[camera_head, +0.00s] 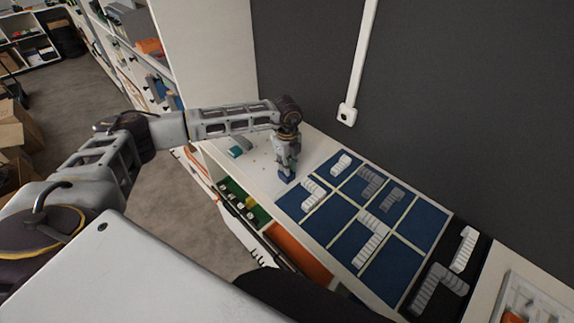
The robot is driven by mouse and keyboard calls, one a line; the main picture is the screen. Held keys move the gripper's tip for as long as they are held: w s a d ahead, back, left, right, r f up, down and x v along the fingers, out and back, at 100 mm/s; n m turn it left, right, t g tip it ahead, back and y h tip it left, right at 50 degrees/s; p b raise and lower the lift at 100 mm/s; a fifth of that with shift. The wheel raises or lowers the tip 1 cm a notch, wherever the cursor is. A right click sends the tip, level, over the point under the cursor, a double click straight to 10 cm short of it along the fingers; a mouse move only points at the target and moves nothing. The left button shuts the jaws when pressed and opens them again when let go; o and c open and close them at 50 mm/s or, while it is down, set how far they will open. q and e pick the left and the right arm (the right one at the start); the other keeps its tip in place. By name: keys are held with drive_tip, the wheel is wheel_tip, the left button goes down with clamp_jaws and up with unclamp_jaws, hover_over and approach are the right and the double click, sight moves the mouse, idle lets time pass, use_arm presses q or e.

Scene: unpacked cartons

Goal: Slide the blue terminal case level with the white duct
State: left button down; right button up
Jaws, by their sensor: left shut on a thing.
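My left gripper (286,167) points down at the white worktop (262,176) and is shut on a small dark blue block, which I take to be the blue terminal case (286,177). The case is low, at or just above the worktop, near the left edge of the blue panels. The gripper hides its upper part. A white duct (361,55) runs down the dark wall behind and ends in a small white box (347,114). My right gripper is not in view.
Several blue panels (405,260) with white and grey ribbed pieces lie to the right of the case. A teal and grey item (238,150) lies to its left. A green tray (243,203) and an orange tray (300,254) are along the front. The worktop left of the case is mostly clear.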

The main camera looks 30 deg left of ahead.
use_arm(q)
drive_tip(key=shift+w+d+f+b, duration=0.1)
drive_tip(key=shift+w+d+b, duration=0.25)
drive_tip(key=shift+w, duration=0.4)
drive_tip(key=shift+w+d+r+b, duration=0.15)
drive_tip(key=shift+w+b, duration=0.3)
drive_tip(key=shift+w, duration=0.3)
drive_tip(key=shift+w+d+f+b, duration=0.15)
drive_tip(key=shift+w+d+b, duration=0.2)
drive_tip(key=shift+w, duration=0.4)
drive_tip(key=shift+w+d+b, duration=0.35)
drive_tip(key=shift+w+b, duration=0.25)
drive_tip(key=shift+w, duration=0.55)
drive_tip(key=shift+w+d+b, duration=0.4)
drive_tip(key=shift+w+b, duration=0.2)
drive_tip(key=shift+w, duration=0.55)
drive_tip(key=shift+w+d+b, duration=0.35)
drive_tip(key=shift+w+b, duration=0.25)
drive_tip(key=shift+w, duration=0.55)
drive_tip(key=c, duration=1.4)
unclamp_jaws()
drive_tip(key=shift+r, duration=0.2)
